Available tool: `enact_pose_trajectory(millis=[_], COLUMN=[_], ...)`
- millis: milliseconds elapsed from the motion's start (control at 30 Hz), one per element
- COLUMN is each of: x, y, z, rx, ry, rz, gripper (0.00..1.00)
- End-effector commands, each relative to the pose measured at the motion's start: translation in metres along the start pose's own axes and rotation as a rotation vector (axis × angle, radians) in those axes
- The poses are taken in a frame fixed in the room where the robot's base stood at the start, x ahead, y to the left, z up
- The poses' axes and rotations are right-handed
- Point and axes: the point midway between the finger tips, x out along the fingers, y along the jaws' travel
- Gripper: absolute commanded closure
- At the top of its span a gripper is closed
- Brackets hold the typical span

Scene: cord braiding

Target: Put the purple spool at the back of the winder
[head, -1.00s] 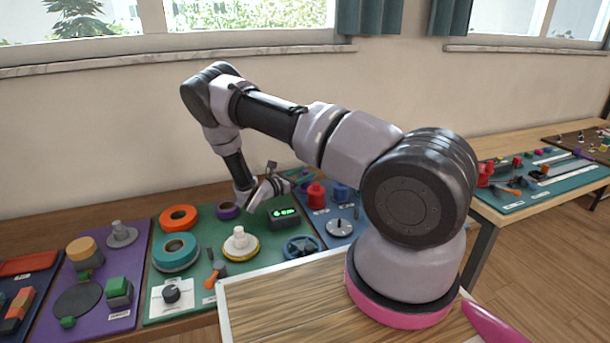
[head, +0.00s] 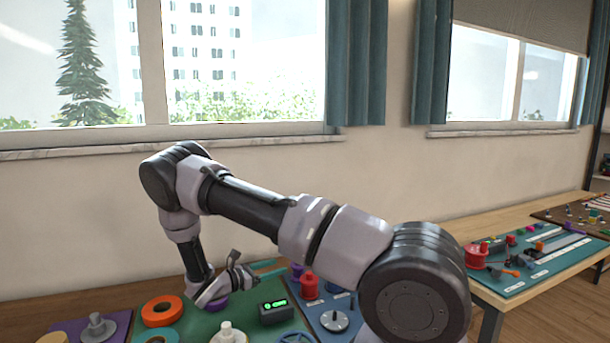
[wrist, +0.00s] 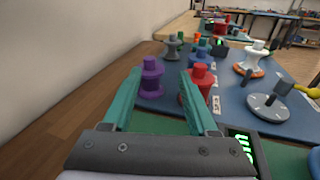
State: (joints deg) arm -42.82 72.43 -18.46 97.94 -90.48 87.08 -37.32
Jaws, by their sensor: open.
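The purple spool (wrist: 151,78) stands upright on the blue mat in the wrist view, ahead of my gripper (wrist: 161,78) and between the lines of its teal fingers. In the head view its purple top (head: 297,270) shows behind the red spool. My gripper is open, with nothing held. The red spool (wrist: 198,78) stands just right of the purple one, close behind the right fingertip in the picture. I cannot tell for sure which thing is the winder.
A dark box with a green display (head: 275,308) stands on the green mat. A grey dial disc (wrist: 269,106) and a white spool (wrist: 251,63) are on the blue mat. A grey spool (wrist: 173,46) stands farther back. Bare wood (wrist: 75,95) lies between mats and wall.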

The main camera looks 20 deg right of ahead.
Motion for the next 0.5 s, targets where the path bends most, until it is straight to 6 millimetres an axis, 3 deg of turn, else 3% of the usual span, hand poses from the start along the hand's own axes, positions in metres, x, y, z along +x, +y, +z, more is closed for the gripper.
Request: enact_pose_trajectory(millis=[100,500], x=[0.007,0.002], y=[-0.010,-0.075], z=[0.048,0.189], rx=[0.146,0.703], ry=[0.115,0.521], rz=[-0.150,-0.657], gripper=[0.41,0.41])
